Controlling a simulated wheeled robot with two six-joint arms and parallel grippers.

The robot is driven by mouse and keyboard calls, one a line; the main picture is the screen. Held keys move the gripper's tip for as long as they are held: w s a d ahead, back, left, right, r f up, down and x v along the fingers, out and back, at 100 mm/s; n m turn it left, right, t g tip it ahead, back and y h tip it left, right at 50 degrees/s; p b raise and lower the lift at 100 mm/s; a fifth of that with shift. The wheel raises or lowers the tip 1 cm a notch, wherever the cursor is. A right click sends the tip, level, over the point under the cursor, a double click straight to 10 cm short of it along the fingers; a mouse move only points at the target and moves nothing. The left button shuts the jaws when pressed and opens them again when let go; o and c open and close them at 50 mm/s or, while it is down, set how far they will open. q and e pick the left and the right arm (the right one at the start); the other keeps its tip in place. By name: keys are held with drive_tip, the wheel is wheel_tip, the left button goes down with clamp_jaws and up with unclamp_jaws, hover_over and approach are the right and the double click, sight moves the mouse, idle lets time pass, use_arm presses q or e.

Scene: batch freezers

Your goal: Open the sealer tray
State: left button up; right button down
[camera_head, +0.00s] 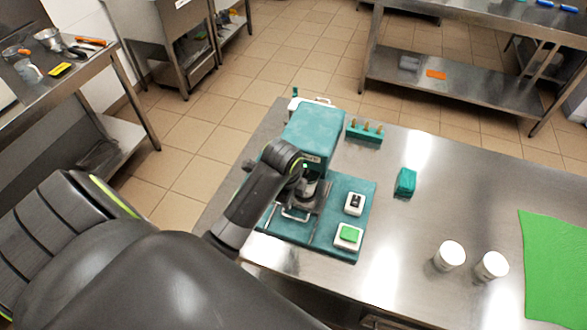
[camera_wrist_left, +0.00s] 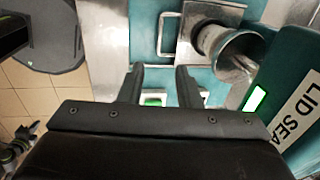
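The teal lid sealer (camera_head: 316,130) stands on the steel table. Its tray (camera_head: 318,198) lies low at the front, with a U-shaped metal handle (camera_head: 294,216) on its front side. In the left wrist view the handle (camera_wrist_left: 162,36) is just beyond the fingertips, and the metal sealing cylinder (camera_wrist_left: 212,40) is to its right. My left gripper (camera_wrist_left: 160,72) is open, with nothing between its fingers, and apart from the handle. In the head view my left arm reaches over the sealer, and its wrist hides part of it. My right gripper is not in view.
A switch box (camera_head: 354,203) and a green-button box (camera_head: 348,236) sit on the sealer base's right side. Two white cups (camera_head: 450,255), a teal block (camera_head: 405,182) and a green mat (camera_head: 555,265) lie farther right. A peg rack (camera_head: 364,132) stands behind.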

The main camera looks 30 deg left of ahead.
sight(294, 217)
use_arm(q)
drive_tip(key=f, duration=0.4)
drive_tip(key=w+f, duration=0.1)
drive_tip(key=f, duration=0.4)
drive_tip(key=w+f, duration=0.1)
drive_tip(key=f, duration=0.4)
drive_tip(key=shift+w+a+p, duration=0.25)
drive_tip(key=shift+p, duration=0.15)
clamp_jaws()
